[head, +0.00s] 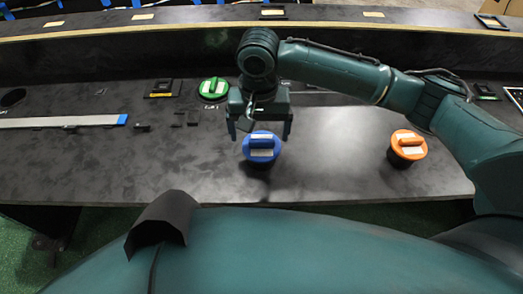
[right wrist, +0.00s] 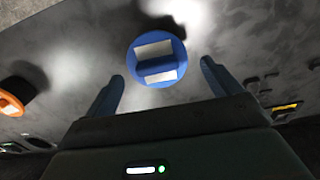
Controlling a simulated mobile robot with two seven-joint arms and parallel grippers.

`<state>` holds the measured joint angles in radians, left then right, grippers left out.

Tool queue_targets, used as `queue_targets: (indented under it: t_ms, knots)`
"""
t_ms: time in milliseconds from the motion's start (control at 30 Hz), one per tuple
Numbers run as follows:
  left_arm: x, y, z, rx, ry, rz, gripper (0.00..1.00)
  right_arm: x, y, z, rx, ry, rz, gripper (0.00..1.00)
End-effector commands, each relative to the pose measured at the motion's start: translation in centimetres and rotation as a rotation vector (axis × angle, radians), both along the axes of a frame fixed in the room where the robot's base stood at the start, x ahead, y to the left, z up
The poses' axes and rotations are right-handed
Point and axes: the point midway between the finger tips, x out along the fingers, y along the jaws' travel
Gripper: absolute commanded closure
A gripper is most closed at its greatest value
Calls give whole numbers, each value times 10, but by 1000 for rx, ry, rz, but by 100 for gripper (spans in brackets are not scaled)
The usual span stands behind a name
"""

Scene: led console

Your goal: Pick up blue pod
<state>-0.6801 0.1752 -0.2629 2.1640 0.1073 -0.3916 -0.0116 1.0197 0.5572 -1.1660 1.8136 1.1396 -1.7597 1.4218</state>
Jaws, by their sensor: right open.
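The blue pod (head: 262,150) is a round blue knob with a raised bar and pale labels, standing on the dark console near its front middle. My right gripper (head: 260,136) is open above and just behind it in the head view. In the right wrist view the blue pod (right wrist: 156,60) lies ahead, beyond and between the two fingertips of the open right gripper (right wrist: 162,72); nothing is in the jaws. My left gripper is not in view.
An orange pod (head: 407,146) stands to the right on the console (head: 330,150). A green pod (head: 213,88) sits in the back row among dark sockets. A grey strip with a blue end (head: 70,121) lies at left. The console surface around the blue pod is clear.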

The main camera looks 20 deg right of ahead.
Motion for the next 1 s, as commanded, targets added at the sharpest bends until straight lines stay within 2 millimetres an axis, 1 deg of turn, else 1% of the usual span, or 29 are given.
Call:
queue_targets:
  t_ms: [167, 400, 500, 767, 867, 1000]
  knots:
    - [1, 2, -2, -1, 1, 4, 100, 0, -1, -12, -1, -1, 0, 10]
    - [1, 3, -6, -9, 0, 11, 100, 0, -6, -48, 0, 0, 2, 10]
    - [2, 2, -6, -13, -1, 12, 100, 0, -6, -57, 0, -2, 1, 10]
    - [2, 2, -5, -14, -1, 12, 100, 0, -6, -59, 0, -2, 2, 10]
    - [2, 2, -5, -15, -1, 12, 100, 0, -6, -59, 1, -3, 2, 17]
    - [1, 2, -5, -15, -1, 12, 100, 0, -6, -59, 1, -3, 2, 28]
